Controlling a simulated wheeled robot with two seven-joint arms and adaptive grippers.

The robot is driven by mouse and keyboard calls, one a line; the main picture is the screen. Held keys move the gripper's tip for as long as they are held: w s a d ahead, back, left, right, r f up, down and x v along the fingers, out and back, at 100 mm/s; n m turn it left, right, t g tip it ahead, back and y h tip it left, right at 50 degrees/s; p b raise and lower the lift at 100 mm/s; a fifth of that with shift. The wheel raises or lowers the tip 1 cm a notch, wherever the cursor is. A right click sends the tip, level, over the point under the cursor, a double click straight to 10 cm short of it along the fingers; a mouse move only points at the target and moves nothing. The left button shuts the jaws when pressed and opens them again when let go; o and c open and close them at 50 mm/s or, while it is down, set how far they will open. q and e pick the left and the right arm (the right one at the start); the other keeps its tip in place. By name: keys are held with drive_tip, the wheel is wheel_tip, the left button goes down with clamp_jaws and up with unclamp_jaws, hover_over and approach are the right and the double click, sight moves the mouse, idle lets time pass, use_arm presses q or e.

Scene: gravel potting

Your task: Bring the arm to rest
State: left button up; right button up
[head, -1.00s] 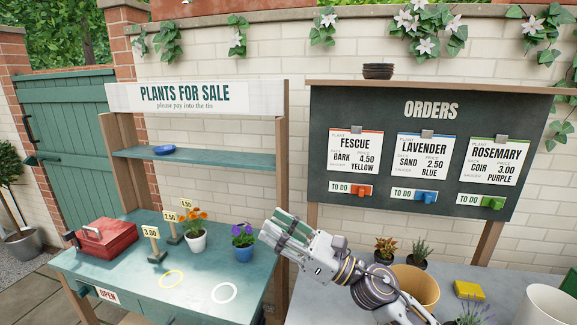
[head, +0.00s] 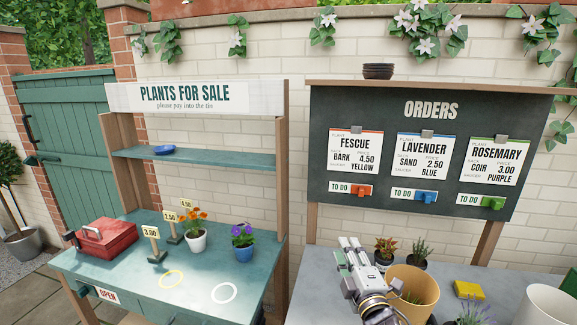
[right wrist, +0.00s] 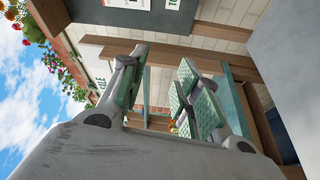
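My right gripper (head: 349,249) is over the grey bench, left of the large tan pot (head: 424,290), pointing away from me. In the right wrist view its two green-padded fingers (right wrist: 158,92) stand apart with nothing between them. The right forearm comes up from the bottom of the head view. My left gripper is not in view.
A rust-leaved plant (head: 385,250) and a dark-potted plant (head: 419,255) stand just right of the gripper. A yellow block (head: 469,290) and white pot (head: 547,306) are farther right. The green stall table (head: 135,283) holds potted flowers and a red box (head: 107,238).

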drive_tip(key=s+d+f+m+g+h, duration=0.25)
drive_tip(key=s+f+m+g, duration=0.2)
drive_tip(key=f, duration=0.45)
drive_tip(key=s+d+f+m+g+h, duration=0.1)
drive_tip(key=s+d+f+m+g, duration=0.4)
drive_tip(key=f, duration=0.3)
drive_tip(key=s+f+m+g+y, duration=0.1)
drive_tip(key=s+f+m+g, duration=0.2)
drive_tip(key=s+f, duration=0.35)
drive_tip(key=s+f+m+g+y, duration=0.1)
drive_tip(key=s+f+m+g, duration=0.2)
drive_tip(key=s, duration=0.6)
wheel_tip(320, 180, down, 33)
drive_tip(key=s, duration=0.3)
drive_tip(key=s+d+f+g, duration=0.1)
drive_tip(key=s+f, duration=0.9)
drive_tip(key=s, duration=0.1)
drive_tip(key=s+d+f+g, duration=0.1)
drive_tip(key=s+d+f, duration=0.1)
drive_tip(key=s+f, duration=0.7)
drive_tip(key=shift+s+d+f+h, duration=0.3)
drive_tip(key=shift+s+f+h, duration=0.05)
drive_tip(key=shift+s, duration=0.65)
drive_tip(key=shift+s+n, duration=0.15)
drive_tip(key=shift+n, duration=0.1)
